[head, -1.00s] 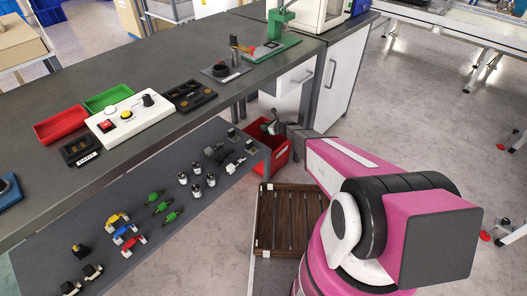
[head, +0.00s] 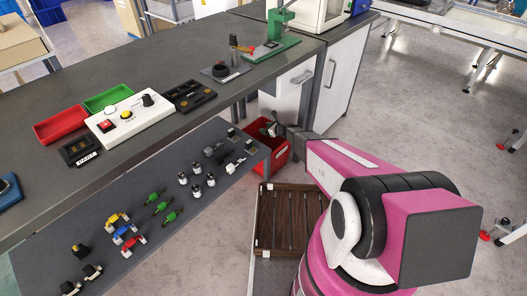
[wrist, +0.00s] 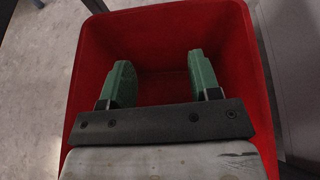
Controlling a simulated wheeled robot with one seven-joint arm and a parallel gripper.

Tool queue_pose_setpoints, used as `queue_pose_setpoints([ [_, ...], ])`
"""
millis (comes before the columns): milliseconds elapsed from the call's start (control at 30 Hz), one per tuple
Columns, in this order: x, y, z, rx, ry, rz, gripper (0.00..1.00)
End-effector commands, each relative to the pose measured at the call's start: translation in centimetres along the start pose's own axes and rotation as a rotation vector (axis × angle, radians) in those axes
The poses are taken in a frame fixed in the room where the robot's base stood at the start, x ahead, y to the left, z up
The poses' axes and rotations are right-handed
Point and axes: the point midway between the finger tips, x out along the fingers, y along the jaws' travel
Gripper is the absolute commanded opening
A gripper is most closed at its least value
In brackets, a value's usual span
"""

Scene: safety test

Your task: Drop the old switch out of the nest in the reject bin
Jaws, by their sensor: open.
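My gripper (wrist: 160,80) is open, its two green fingers apart, pointing down into the red bin (wrist: 105,45). Nothing shows between the fingers. The bin also appears in the head view (head: 283,157), on the floor beyond the right end of the lower shelf, with my gripper (head: 268,130) at its mouth. The old switch cannot be made out in either view, and my gripper's body hides part of the bin's inside. A black holder with a recess (head: 80,150), possibly the nest, sits on the bench's front edge.
On the bench (head: 60,95) are a red tray (head: 60,125), a green tray (head: 108,98), a white control box (head: 127,118) and a green press stand (head: 272,48). The lower shelf (head: 60,225) holds several switches and connectors. A brown slatted pallet (head: 285,220) lies near my base.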

Motion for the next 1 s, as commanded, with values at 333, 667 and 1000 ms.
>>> queue_pose_setpoints([
  [333, -5.2, 0.2, 0.1, 0.0, 0.0, -0.001, 0.57],
  [667, -10.1, 0.1, 0.0, 0.0, 0.001, -0.001, 0.57],
  [1000, -10.3, 0.0, 0.0, 0.0, 0.0, 0.0, 0.57],
])
